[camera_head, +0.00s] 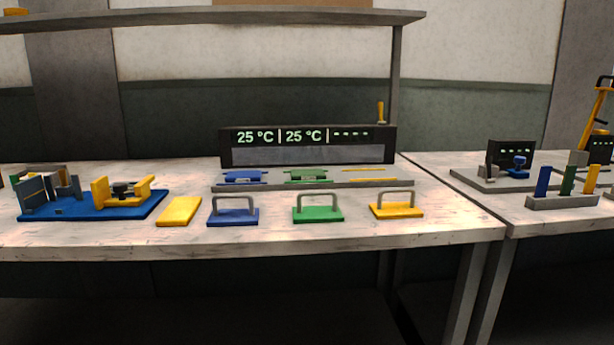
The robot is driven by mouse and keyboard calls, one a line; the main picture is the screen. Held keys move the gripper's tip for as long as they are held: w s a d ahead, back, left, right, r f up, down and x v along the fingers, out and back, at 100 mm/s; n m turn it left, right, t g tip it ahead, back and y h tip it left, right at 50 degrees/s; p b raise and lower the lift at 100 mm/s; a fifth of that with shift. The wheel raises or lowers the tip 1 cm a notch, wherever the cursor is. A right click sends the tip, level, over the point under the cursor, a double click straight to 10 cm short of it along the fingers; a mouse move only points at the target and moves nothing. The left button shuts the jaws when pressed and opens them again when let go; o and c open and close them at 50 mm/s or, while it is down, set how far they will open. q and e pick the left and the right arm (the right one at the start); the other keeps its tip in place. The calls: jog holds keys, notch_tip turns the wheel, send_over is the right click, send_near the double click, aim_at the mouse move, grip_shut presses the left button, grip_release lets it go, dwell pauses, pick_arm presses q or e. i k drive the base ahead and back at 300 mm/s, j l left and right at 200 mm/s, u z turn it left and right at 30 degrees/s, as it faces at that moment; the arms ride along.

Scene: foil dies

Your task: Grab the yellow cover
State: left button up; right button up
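The yellow cover (397,211) is a flat yellow plate with a grey arched handle. It lies on the table at the right end of a row of three covers, near the front edge. A green cover (318,214) and a blue cover (233,217) of the same shape lie to its left. A plain yellow block (179,211) without a handle lies left of the blue cover. Neither of my grippers shows in the head view.
Behind the covers is a grey rack (290,187) with blue, green and yellow parts. A display (308,136) reading 25 °C twice stands behind it. A blue base fixture (95,206) sits at left. A second table (480,200) stands at right.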

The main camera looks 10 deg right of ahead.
aim_at(179, 213)
jog(key=i+j+z, duration=0.1)
jog(key=j, duration=0.2)
jog(key=i+j, duration=0.2)
jog(key=i+j+z, duration=0.15)
jog(key=j, duration=0.2)
jog(key=i+j+z, duration=0.1)
jog(key=j, duration=0.2)
